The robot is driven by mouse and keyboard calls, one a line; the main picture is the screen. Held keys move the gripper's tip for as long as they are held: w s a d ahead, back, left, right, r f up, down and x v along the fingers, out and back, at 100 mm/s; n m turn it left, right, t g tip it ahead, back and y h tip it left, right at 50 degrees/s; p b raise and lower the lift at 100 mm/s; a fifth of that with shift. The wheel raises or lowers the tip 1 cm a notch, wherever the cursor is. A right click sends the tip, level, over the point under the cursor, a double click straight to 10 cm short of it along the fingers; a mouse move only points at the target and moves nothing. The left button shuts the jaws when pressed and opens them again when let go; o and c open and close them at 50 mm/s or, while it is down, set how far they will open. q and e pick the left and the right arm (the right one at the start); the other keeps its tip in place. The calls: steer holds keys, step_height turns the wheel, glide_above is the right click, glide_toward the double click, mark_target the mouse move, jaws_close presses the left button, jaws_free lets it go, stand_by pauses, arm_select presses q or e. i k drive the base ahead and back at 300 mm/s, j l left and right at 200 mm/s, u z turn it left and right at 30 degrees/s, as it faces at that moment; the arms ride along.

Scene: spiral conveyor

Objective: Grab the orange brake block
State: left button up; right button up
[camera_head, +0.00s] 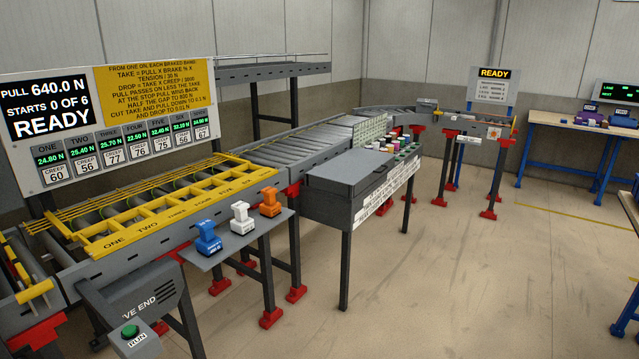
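The orange brake block (269,203) stands upright on a small grey shelf (222,257) in front of the conveyor. It is the rightmost of three similar blocks in a row. A white block (242,219) stands to its left, and a blue block (208,238) stands left of that, nearer to me. The three blocks stand apart from one another. Neither of my grippers shows in the head view.
A yellow numbered guard frame (170,210) lies over the conveyor behind the shelf. A grey cabinet (345,180) on legs stands to the right. A green RUN button (130,332) is at the lower left. The floor (440,280) at the right is clear.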

mark_target(270, 209)
steer(key=i+l+u, duration=0.15)
steer(key=i+u, duration=0.25)
steer(key=i, duration=0.2)
steer(key=i+l+u, duration=0.3)
steer(key=i+u, duration=0.15)
steer(key=i+l+u, duration=0.4)
steer(key=i+l, duration=0.15)
steer(key=i+l+u, duration=0.5)
steer(key=l+u, duration=0.2)
steer(key=l, duration=0.15)
steer(key=i+l+u, duration=0.25)
steer(key=l, duration=0.15)
steer(key=l+u, duration=0.25)
steer(key=i+l, duration=0.05)
steer(key=l, duration=0.05)
